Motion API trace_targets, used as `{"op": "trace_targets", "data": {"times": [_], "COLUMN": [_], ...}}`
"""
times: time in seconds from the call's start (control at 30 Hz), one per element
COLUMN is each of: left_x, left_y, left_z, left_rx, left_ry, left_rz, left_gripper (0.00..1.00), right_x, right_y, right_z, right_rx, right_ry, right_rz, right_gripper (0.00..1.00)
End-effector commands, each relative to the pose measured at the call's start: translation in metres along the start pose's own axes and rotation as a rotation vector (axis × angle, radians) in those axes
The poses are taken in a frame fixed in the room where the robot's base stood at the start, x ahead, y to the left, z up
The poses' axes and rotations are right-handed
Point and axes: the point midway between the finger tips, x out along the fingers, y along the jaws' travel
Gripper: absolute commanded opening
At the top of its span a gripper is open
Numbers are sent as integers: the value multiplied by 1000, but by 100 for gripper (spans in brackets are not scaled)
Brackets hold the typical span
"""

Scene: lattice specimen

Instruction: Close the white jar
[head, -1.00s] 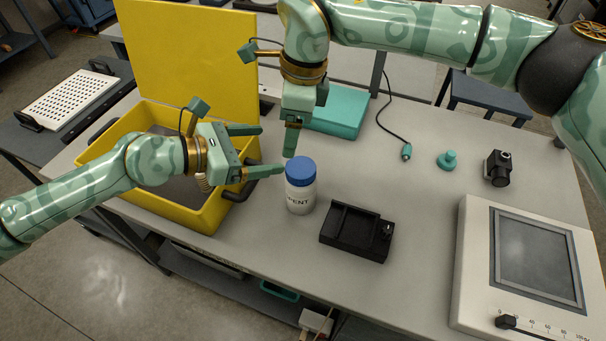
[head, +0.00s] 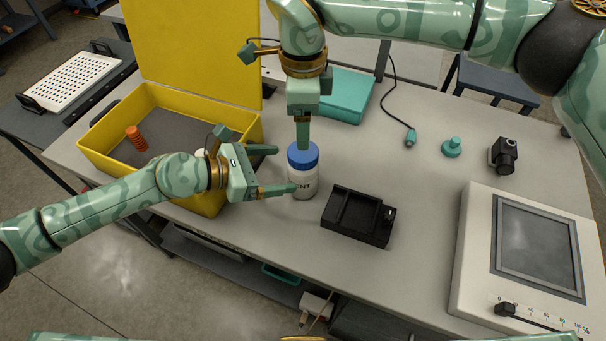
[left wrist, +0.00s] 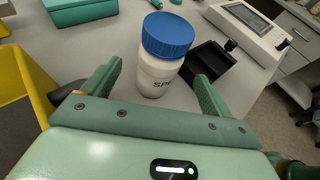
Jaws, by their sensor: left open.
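The white jar (head: 301,186) stands upright on the grey table, with dark lettering partly in view. A blue lid (head: 303,155) sits on its top; I cannot tell how tightly. Jar and lid also show in the left wrist view (left wrist: 158,78), just beyond the fingers. My left gripper (head: 286,169) is open and level beside the jar, its fingertips pointing at it from the left. My right gripper (head: 303,142) points down from above, its tip at the lid's back edge; I cannot tell whether it touches or how wide it stands.
A yellow crate (head: 246,128) with its lid raised holds an orange ribbed piece (head: 137,138). A black tray-like holder (head: 357,216) lies right of the jar. Behind are a teal box (head: 345,95) and a cable plug (head: 410,138). A white screen device (head: 470,240) stands at right.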

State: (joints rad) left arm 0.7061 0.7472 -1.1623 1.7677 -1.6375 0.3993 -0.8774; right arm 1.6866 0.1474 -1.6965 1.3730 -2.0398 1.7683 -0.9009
Motion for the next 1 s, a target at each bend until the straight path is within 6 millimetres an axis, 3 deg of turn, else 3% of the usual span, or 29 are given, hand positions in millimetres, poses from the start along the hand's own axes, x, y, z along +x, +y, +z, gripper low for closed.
{"op": "trace_targets", "data": {"times": [0.03, 0.2, 0.4, 0.87, 0.9, 1.0], "left_x": [4, 39, 66, 78, 78, 78], "left_y": [-1, -1, 0, 0, 0, 0], "left_z": [-10, -7, -7, -8, -8, -8], "left_rx": [-6, 1, 1, 1, 1, 1], "left_ry": [1, -3, -2, 0, 0, 0], "left_rz": [-1, -1, 0, 1, 0, 0], "left_gripper": [85, 85, 85, 85, 82, 54], "right_x": [0, 0, 0, 0, 0, 0], "right_y": [0, 0, 0, 0, 0, 0], "right_z": [0, 0, 0, 0, 0, 0], "right_rx": [0, 0, 0, 0, 0, 0], "right_ry": [0, 0, 0, 0, 0, 0], "right_rz": [0, 0, 0, 0, 0, 0], "right_gripper": [74, 74, 74, 74, 74, 74]}}
